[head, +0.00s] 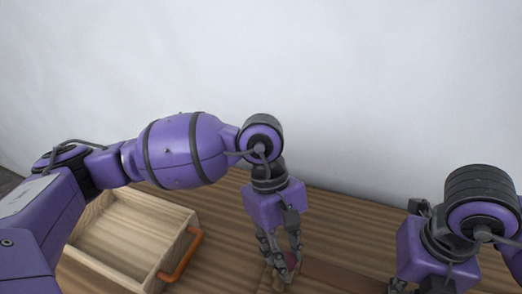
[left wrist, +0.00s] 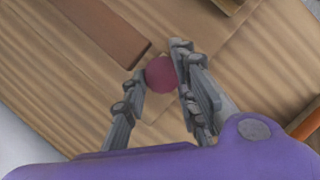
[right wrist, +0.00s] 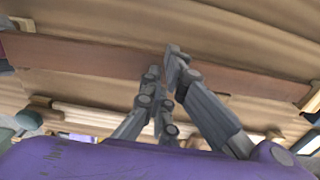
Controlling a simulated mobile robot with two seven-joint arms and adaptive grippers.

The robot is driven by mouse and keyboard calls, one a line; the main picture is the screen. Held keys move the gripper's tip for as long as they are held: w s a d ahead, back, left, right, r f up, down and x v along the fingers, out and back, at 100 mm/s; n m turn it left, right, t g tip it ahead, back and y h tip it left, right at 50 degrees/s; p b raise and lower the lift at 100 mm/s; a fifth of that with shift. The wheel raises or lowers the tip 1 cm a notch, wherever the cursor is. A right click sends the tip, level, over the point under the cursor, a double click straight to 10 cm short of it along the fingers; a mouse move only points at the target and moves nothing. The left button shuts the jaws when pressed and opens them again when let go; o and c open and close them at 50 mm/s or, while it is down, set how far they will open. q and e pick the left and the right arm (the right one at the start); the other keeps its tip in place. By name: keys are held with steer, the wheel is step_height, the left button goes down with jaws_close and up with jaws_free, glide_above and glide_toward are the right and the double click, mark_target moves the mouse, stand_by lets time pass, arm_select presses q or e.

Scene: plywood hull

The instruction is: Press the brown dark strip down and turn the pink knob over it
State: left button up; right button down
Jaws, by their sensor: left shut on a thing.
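The pink knob (left wrist: 160,73) is round and sits between the fingertips of my left gripper (left wrist: 163,70), which is shut on it. In the head view my left gripper (head: 282,270) points down at the knob (head: 290,260), mostly hidden by the fingers. The brown dark strip (head: 340,277) lies on the wood to the right of the knob; its end is close to the knob in the left wrist view (left wrist: 100,30). In the right wrist view my right gripper (right wrist: 165,62) has its fingertips close together, over the strip (right wrist: 90,55). I cannot tell whether they touch it.
A pale wooden tray (head: 150,205) with an orange handle (head: 182,255) stands at the left on the wooden surface (head: 225,240). A white wall (head: 330,80) rises behind. Wood around the strip is clear in the head view.

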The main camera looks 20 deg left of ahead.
mark_target(286, 254)
arm_select(q)
steer(key=shift+w+d+r, duration=0.15)
steer(key=shift+w+r, duration=0.05)
steer(key=shift+r, duration=0.05)
arm_select(e)
steer(key=shift+f, duration=0.1)
steer(key=shift+f, duration=0.4)
arm_select(q)
steer(key=o, duration=1.2)
arm_select(e)
steer(key=shift+f, duration=0.15)
arm_select(q)
steer(key=shift+f, duration=0.1)
steer(key=shift+s, duration=0.1)
steer(key=shift+r, duration=3.45)
arm_select(e)
steer(key=shift+r+p, duration=1.7)
steer(key=shift+r, duration=1.3)
arm_select(q)
step_height(286, 254, up, 8)
steer(key=t, duration=0.1)
steer(key=shift+f+p, duration=0.2)
steer(key=shift+p, duration=0.15)
arm_select(e)
steer(key=shift+r, duration=0.55)
